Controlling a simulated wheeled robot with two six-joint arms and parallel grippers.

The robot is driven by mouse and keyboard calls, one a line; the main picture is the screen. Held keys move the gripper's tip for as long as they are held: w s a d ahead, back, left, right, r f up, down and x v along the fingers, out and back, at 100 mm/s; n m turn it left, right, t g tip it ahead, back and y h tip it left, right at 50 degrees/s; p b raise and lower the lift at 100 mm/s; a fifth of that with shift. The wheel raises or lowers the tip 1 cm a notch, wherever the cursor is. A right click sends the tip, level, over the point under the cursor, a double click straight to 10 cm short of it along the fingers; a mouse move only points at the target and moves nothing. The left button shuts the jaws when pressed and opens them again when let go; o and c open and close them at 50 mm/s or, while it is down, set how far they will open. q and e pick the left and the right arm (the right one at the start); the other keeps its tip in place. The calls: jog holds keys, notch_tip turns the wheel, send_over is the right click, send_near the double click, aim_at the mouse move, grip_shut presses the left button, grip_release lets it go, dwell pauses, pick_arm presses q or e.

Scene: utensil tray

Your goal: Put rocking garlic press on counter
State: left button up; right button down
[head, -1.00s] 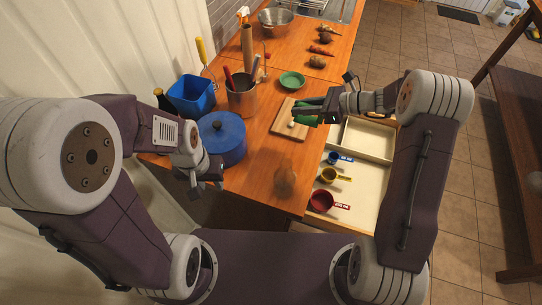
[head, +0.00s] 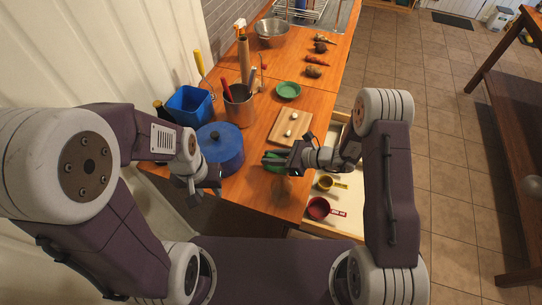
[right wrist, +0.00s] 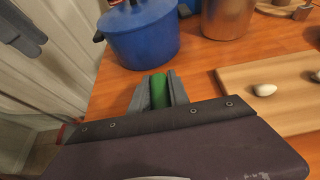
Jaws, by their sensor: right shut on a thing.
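A green object (head: 274,163), which looks like the rocking garlic press, is held in my right gripper (head: 272,161) over the wooden counter (head: 243,187), just right of the blue pot. In the right wrist view its green part (right wrist: 158,92) sits between the two grey fingers, with the rest hidden. I cannot tell whether it touches the counter. My left gripper (head: 203,190) hangs at the counter's left front edge, in front of the pot and apart from the press. Its fingers are too small to read.
The blue lidded pot (head: 220,150) stands close left of my right gripper. A cutting board (head: 281,139) with white garlic pieces lies behind it. An open drawer (head: 338,207) with red and yellow measuring cups is at the right. A faint see-through shape (head: 285,188) stands near the counter's front.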

jog(key=shift+f, duration=0.15)
jog(key=shift+f, duration=0.15)
jog(key=c, duration=1.3)
grip_release()
jog(key=shift+o, duration=0.2)
jog(key=shift+r, duration=0.2)
jog(key=shift+d+r, duration=0.1)
jog(key=shift+d, duration=0.1)
jog(key=b+v, duration=0.1)
jog(key=v, duration=1)
jog(key=shift+s+d, duration=0.15)
jog(key=shift+d, duration=0.15)
jog(key=shift+r, duration=0.1)
